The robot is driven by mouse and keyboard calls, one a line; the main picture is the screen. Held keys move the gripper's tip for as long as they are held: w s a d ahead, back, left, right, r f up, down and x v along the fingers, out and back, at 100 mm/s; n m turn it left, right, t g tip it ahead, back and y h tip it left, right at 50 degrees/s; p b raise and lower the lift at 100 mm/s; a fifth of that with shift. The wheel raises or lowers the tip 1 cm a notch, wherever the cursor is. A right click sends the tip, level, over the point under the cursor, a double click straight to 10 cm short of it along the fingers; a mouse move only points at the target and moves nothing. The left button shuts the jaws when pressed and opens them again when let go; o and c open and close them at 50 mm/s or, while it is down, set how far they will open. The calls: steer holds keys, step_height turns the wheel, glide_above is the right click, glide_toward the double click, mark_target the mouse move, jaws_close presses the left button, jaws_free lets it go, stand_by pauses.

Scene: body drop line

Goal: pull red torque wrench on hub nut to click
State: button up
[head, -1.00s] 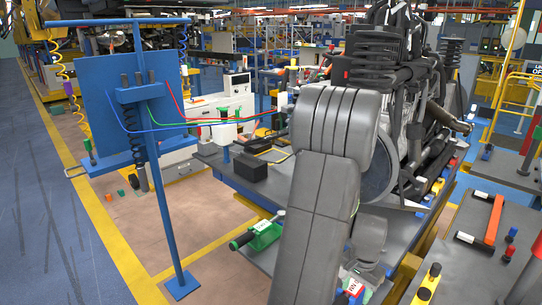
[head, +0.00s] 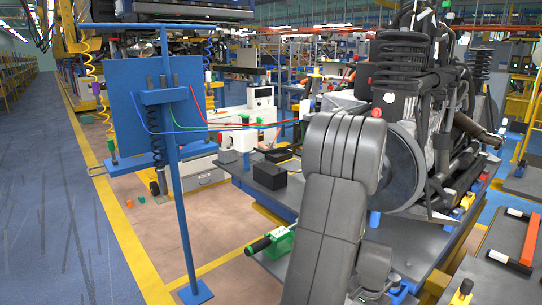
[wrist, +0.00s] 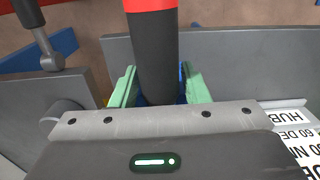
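In the wrist view, the red torque wrench (wrist: 155,55) shows as a thick black grip with a red band at the top edge. Its grip comes down between the two green fingers of my gripper (wrist: 158,86), one close on each side. I cannot tell whether the fingers press on it. The wrench's head and the hub nut are not visible in the wrist view. In the head view, my own grey arm hides my gripper and the wrench's working end.
A white placard (wrist: 291,120) with "HUB" lies right in the wrist view. A green tool with a black handle (head: 271,241) lies at the bench edge. A blue stand (head: 178,200) with coloured cables is left. An orange-red bar (head: 530,240) lies on the right table.

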jaws_close()
steer(key=shift+r, duration=0.1)
steer(key=shift+r+p, duration=3.25)
steer(key=shift+r, duration=1.2)
steer(key=shift+c, duration=0.8)
jaws_free()
jaws_close()
